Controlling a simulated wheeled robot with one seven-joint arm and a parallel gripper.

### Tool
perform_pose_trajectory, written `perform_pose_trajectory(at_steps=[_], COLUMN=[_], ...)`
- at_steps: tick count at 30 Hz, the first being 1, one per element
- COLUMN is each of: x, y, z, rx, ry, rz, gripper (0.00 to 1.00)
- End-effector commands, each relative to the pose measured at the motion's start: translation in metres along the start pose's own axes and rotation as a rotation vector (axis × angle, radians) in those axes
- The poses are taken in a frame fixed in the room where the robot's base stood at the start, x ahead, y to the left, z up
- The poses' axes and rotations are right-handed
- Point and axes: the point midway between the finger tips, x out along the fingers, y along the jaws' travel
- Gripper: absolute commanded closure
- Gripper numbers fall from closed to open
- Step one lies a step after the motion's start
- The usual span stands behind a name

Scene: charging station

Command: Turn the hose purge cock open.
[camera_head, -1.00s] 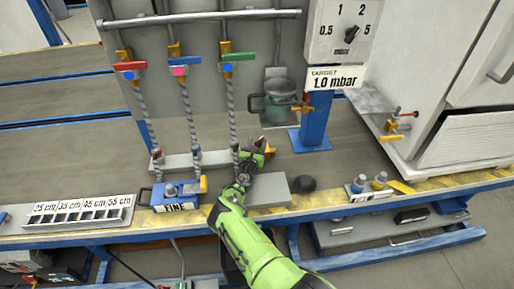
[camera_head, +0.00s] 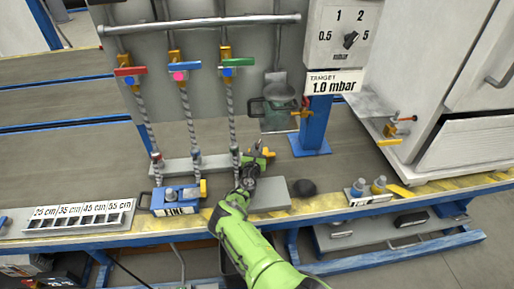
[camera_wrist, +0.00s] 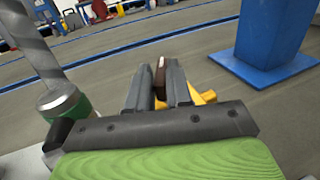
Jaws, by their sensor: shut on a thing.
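The purge cock, a small yellow fitting (camera_head: 268,153), sits at the right end of the grey hose rail, beside the foot of the green-marked hose (camera_head: 230,115). My gripper (camera_head: 258,152) is at it. In the wrist view, my gripper (camera_wrist: 162,85) is shut on a thin brown piece (camera_wrist: 160,78), which looks like the cock's handle. Part of the yellow body (camera_wrist: 205,97) shows behind the right finger. The fingers hide most of the cock, so its exact angle cannot be told.
The hose's green collar (camera_wrist: 75,112) is close on the left in the wrist view. A blue post (camera_head: 313,125) stands to the right behind. A blue block marked FINE (camera_head: 175,200) and a black knob (camera_head: 303,187) are on the bench nearby.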

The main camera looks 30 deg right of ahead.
Motion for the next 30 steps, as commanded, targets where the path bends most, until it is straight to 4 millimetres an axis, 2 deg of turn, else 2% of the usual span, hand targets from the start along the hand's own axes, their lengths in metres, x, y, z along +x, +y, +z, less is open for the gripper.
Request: perform_pose_trajectory(at_steps=[18, 30], x=[0.002, 0.004], y=[-0.012, -0.016], z=[-0.002, 0.0], rx=[0.0, 0.001], ry=[0.002, 0.001], rz=[0.485, 0.685], gripper=[1.0, 1.0])
